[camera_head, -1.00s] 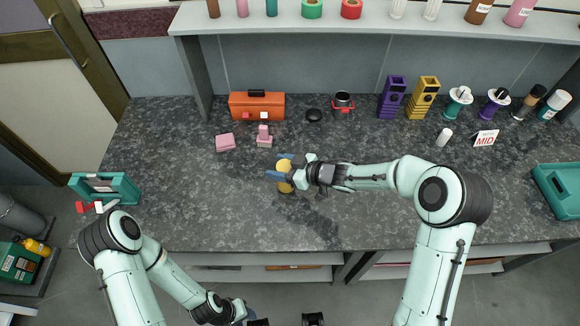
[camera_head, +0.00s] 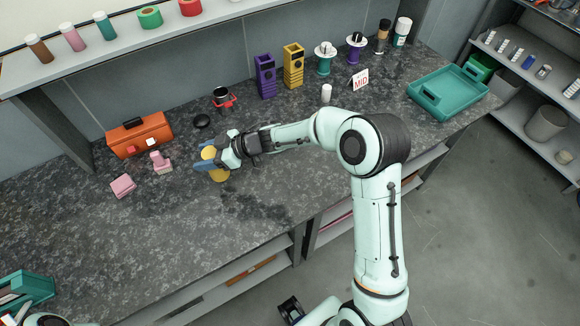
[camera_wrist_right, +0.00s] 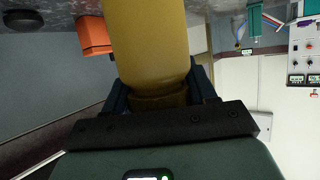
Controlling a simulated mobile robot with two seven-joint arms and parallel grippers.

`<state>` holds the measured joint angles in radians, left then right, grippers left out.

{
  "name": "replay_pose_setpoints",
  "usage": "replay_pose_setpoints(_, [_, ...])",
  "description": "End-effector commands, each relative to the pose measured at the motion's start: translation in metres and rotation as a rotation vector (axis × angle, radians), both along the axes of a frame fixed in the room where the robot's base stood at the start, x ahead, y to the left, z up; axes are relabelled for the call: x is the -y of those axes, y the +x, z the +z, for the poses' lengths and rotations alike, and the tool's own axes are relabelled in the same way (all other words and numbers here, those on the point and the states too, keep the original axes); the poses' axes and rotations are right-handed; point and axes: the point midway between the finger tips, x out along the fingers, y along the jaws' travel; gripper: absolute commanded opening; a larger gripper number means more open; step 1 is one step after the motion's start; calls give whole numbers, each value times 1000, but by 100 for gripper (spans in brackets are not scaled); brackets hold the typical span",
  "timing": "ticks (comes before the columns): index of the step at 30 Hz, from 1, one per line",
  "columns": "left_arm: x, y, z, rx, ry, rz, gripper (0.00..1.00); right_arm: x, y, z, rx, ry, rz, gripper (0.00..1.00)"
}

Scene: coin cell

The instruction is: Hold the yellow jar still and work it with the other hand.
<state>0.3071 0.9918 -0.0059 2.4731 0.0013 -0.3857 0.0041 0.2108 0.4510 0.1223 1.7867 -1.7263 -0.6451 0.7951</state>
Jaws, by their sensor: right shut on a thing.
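The yellow jar (camera_head: 218,173) stands on the dark speckled worktop near its middle. My right gripper (camera_head: 209,163) reaches it from the right and is shut on it. In the right wrist view the yellow jar (camera_wrist_right: 148,45) fills the space between the two dark fingers (camera_wrist_right: 160,92). The gripper hides part of the jar in the head view. My left gripper is not in view; only a small part of my left arm shows at the bottom left edge.
An orange toolbox (camera_head: 140,136), a pink block (camera_head: 123,186) and a pink stamp-like piece (camera_head: 160,164) lie left of the jar. A black round lid (camera_head: 201,121) and a red-and-black pot (camera_head: 223,100) stand behind. A teal tray (camera_head: 447,93) lies far right. The worktop in front is clear.

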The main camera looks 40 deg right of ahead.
Motion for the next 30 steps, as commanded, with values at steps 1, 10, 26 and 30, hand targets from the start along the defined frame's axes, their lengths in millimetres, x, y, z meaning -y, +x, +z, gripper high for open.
replay_pose_setpoints(1, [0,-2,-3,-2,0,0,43,23,0,12,5,-5,-50,0])
replay_pose_setpoints(10, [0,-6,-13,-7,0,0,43,135,-23,78,6,-3,-344,0])
replay_pose_setpoints(26, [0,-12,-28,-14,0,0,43,222,-72,133,28,16,-628,0])
replay_pose_setpoints(30, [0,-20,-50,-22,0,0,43,223,-73,97,23,18,-630,0])
